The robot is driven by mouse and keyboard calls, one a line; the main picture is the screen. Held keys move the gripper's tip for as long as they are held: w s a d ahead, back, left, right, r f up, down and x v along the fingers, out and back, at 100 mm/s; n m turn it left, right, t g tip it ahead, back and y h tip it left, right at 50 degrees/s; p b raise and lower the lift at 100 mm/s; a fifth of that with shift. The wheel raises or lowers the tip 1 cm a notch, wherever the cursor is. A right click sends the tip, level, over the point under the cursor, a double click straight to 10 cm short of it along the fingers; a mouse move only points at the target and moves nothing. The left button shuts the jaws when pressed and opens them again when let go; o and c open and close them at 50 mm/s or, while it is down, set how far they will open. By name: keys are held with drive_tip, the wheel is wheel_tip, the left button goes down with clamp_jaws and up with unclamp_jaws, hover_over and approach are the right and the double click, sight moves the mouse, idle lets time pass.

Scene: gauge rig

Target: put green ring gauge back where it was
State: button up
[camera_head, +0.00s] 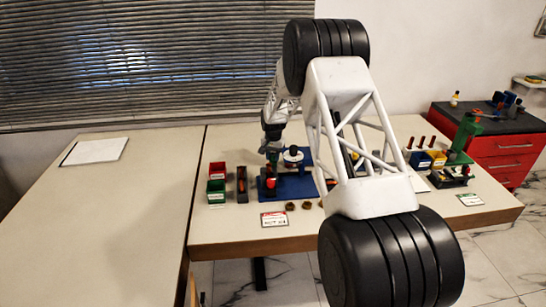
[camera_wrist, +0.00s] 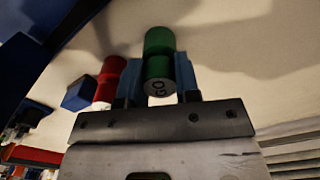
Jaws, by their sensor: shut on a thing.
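In the wrist view my gripper (camera_wrist: 160,66) is shut on a green cylindrical gauge (camera_wrist: 159,42) with "GO" on its near end face. The blue-grey fingers press on its two sides. A red cylinder (camera_wrist: 109,80) stands beside it to the left, with a blue block (camera_wrist: 79,94) past that. In the head view my gripper (camera_head: 271,148) is small, at the left back of the blue rig base (camera_head: 287,190); the gauge is too small there to make out surely. My own arm hides part of the table right of the rig.
On the table (camera_head: 230,240) left of the rig are a red bin (camera_head: 217,170), a green bin (camera_head: 215,192) and a dark tray (camera_head: 242,190). Brown nuts (camera_head: 291,206) and a label card (camera_head: 274,219) lie in front. A green stand (camera_head: 464,138) is at right. The left table is mostly clear.

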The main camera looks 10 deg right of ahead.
sight(273, 154)
drive_tip(key=shift+f, duration=0.15)
drive_tip(key=o, duration=1)
wheel_tip(273, 154, up, 12)
drive_tip(key=shift+r, duration=0.2)
idle(0.7)
